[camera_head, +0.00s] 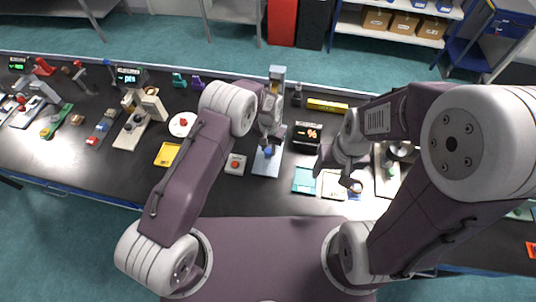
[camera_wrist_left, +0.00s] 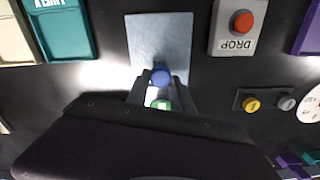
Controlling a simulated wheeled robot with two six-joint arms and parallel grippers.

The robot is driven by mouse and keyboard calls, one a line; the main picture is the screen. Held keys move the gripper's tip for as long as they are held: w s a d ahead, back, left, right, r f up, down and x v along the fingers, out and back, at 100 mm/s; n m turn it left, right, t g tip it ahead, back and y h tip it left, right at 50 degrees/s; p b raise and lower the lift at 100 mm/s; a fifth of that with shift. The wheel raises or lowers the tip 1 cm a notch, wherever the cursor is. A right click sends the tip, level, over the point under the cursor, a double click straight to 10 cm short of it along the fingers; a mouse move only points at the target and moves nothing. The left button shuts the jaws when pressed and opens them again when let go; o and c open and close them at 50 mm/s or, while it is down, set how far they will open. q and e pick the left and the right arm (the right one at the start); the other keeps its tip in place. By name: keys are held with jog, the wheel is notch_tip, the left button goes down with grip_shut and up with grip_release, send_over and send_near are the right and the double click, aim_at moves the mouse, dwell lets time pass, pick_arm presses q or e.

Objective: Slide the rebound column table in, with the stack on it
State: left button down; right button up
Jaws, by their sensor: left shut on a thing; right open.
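The rebound column (camera_head: 277,80) stands upright at the back, with a pale grey-blue plate (camera_head: 266,166) in front of it. The plate also shows in the left wrist view (camera_wrist_left: 160,38). My left gripper (camera_head: 268,142) is shut on a blue round knob (camera_wrist_left: 160,76), which shows between its fingertips. A green piece (camera_wrist_left: 160,104) with something pale beside it shows between the fingers; I cannot tell whether it is the stack. The gripper hides most of the table. My right gripper (camera_head: 338,178) is open above a pale tray, apart from the column.
A teal tray (camera_head: 304,180), a pale tray (camera_head: 333,186) and a yellow tray (camera_head: 167,154) lie nearby. The bench front is mostly clear.

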aim_at(269, 148)
pick_arm(q)
jog(key=shift+w+d+r, duration=0.1)
jog(key=shift+w, duration=0.35)
jog(key=c, duration=1.1)
grip_release()
jog(key=shift+c, duration=0.2)
jog(key=shift+o, duration=0.2)
jog(key=shift+s, duration=0.15)
pick_arm(e)
jog(key=shift+w, duration=0.25)
pick_arm(q)
notch_tip(269, 148, up, 8)
jog(key=shift+f+b, duration=0.2)
jog(key=shift+b, duration=0.7)
pick_arm(e)
jog(key=shift+f, duration=0.85)
